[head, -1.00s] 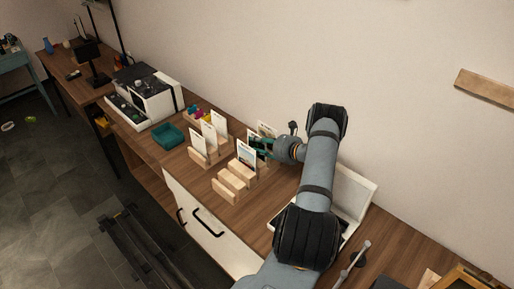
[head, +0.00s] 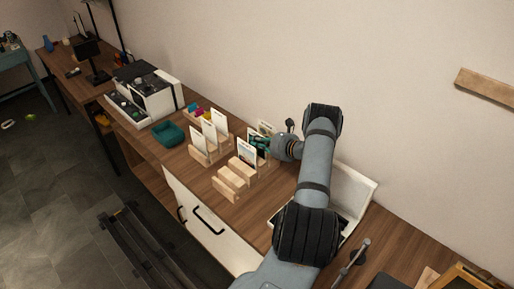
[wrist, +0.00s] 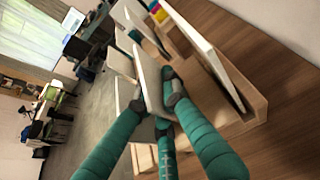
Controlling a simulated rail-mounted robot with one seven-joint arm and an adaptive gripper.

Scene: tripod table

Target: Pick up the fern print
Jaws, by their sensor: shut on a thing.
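Several upright white print cards stand in slotted wooden holders on the brown table. One picture-faced card (head: 246,155) stands in the near holder (head: 229,182), right beside my gripper (head: 262,145). In the wrist view my teal gripper (wrist: 158,96) is shut on a thin white card (wrist: 149,76), with one fingertip on each side. The held card appears edge-on, so its print is hidden and I cannot tell whether it is the fern print. More white cards (head: 197,141) stand in a holder to the left.
Another card (head: 266,129) stands behind my gripper, near the wall. A large white panel (wrist: 212,52) stands in a wooden slot close to my fingers in the wrist view. A teal tray (head: 168,133) and a white machine (head: 157,97) are farther left.

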